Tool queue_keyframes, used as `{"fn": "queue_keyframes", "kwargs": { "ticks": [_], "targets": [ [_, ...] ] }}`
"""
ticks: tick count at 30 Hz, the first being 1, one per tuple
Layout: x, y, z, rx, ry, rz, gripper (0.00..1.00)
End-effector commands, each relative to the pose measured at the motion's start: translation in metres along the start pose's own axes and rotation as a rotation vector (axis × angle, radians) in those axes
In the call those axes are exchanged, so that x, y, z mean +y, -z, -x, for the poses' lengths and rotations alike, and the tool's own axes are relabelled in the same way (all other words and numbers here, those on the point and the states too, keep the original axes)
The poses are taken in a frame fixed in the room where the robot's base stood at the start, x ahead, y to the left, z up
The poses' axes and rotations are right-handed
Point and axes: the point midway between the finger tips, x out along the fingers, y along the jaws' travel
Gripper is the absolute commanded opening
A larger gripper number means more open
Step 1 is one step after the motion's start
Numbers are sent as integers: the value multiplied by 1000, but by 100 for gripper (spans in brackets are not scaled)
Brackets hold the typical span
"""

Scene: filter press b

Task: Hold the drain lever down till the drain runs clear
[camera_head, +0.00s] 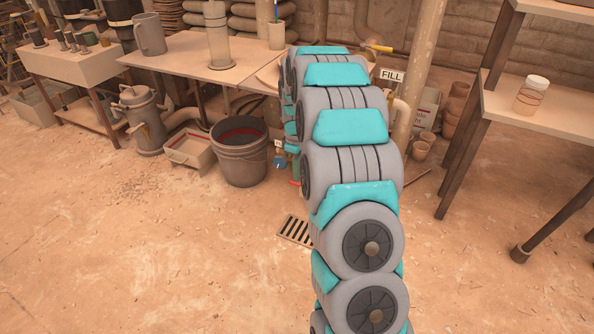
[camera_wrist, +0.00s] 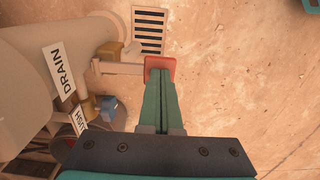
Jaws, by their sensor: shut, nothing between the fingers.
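The drain lever (camera_wrist: 122,68) is a pale bar with a red pad (camera_wrist: 160,63) at its end, beside the DRAIN label (camera_wrist: 65,73) in the wrist view. My gripper (camera_wrist: 160,84) is shut and empty, its green fingertips over the near part of the red pad. They look to touch it or hover just above it; I cannot tell if the lever is pressed. A brass-coloured fitting (camera_wrist: 110,51) sits by the lever. The floor grate (camera_wrist: 150,30) lies beyond it, with no liquid visible on it.
A blue handle (camera_wrist: 108,107) and a partly hidden label ending in USH (camera_wrist: 80,119) sit left of my fingers. In the head view a grey bucket (camera_head: 239,168) stands left of my arm and a shelf unit (camera_head: 490,100) right. Open floor lies in front.

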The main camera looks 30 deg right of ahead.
Motion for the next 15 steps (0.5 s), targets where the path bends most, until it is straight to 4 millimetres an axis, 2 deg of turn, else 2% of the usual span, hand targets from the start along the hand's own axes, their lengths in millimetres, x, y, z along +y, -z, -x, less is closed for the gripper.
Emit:
{"fn": "queue_keyframes", "kwargs": {
  "ticks": [5,15],
  "targets": [
    [-2,0,-2,-4,-23,0,0],
    [-8,-1,-20,-6,-205,4,0]
  ]
}}
